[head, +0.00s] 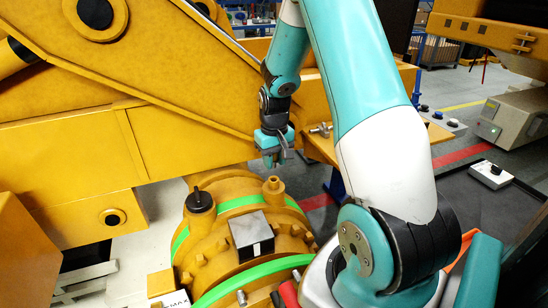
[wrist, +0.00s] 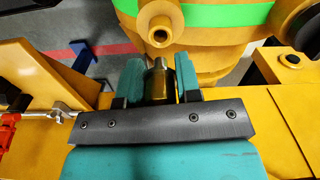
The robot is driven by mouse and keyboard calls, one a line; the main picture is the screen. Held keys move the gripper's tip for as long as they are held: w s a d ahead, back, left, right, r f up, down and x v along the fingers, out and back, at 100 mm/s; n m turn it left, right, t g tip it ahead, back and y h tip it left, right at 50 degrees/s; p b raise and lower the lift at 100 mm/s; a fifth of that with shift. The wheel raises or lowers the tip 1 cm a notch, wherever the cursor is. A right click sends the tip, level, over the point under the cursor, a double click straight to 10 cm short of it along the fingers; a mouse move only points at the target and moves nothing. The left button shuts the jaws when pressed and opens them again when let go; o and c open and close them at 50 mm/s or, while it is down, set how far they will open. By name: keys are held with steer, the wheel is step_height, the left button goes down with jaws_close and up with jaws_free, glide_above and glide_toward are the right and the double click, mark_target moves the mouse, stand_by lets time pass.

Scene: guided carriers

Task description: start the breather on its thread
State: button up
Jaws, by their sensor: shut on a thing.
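My gripper (head: 274,155) hangs above and just behind the yellow hub (head: 225,190) in the head view. In the wrist view its teal fingers (wrist: 159,74) are shut on the breather (wrist: 157,88), a short dark and brass cylinder with a narrower bright tip. The breather's tip appears close to the boss in the wrist view, but a gap separates gripper and boss in the head view.
A black-capped fitting (head: 199,200) and a grey block (head: 251,233) sit on the hub. A large yellow beam (head: 75,145) stands behind. A yellow ledge (head: 322,145) with a metal fitting (head: 320,130) lies right of my gripper.

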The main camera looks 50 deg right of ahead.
steer(key=shift+f+b, duration=0.7)
steer(key=shift+f, duration=0.65)
steer(key=shift+f+b, duration=0.65)
steer(key=shift+f, duration=0.25)
stand_by(0.4)
